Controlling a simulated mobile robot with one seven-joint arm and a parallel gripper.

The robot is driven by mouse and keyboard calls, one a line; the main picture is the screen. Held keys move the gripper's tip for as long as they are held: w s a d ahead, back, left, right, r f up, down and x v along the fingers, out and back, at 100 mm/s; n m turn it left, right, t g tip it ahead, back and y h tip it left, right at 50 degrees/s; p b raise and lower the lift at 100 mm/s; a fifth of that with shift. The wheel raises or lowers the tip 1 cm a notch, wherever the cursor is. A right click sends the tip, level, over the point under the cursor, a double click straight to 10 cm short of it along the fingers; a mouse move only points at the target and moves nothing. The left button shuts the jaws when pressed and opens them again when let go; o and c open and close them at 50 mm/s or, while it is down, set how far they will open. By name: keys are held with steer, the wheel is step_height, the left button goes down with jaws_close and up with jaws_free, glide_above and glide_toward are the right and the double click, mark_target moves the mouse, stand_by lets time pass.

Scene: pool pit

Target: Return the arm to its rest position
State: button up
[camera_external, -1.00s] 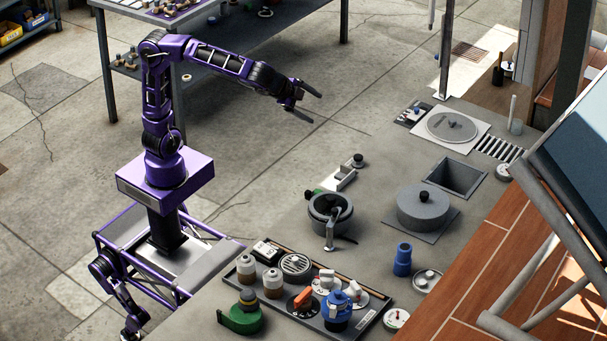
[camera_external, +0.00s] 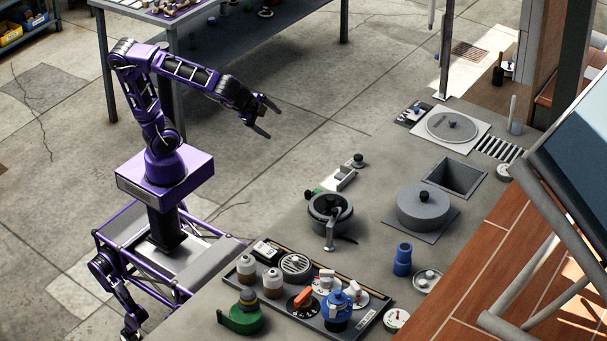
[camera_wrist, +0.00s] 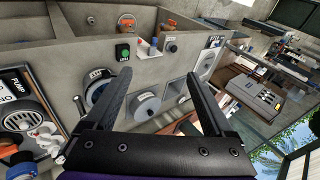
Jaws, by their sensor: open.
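My gripper (camera_external: 266,117) is open and empty, held in the air above the floor at the left of the pit, clear of every object. My purple arm reaches up from its base, bends at the elbow and points out to the right. In the wrist view both dark fingers of the gripper (camera_wrist: 160,95) are spread apart with nothing between them. Beyond them lies the grey pit surface with its fittings.
A dark tray (camera_external: 367,317) holds several fittings, including a blue valve (camera_external: 338,307). A grey pot (camera_external: 330,211), a round lidded unit (camera_external: 423,208) and a square opening (camera_external: 456,177) are farther right. A workbench (camera_external: 280,50) stands behind my arm. Open floor lies between.

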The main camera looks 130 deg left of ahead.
steer(key=s+d+f+t+h+p, duration=0.2)
steer(key=s+d+h, duration=0.5)
steer(key=s+d, duration=0.5)
steer(key=shift+f+t+h+p, duration=0.4)
steer(key=shift+f+t, duration=0.4)
steer(key=shift+t, duration=0.1)
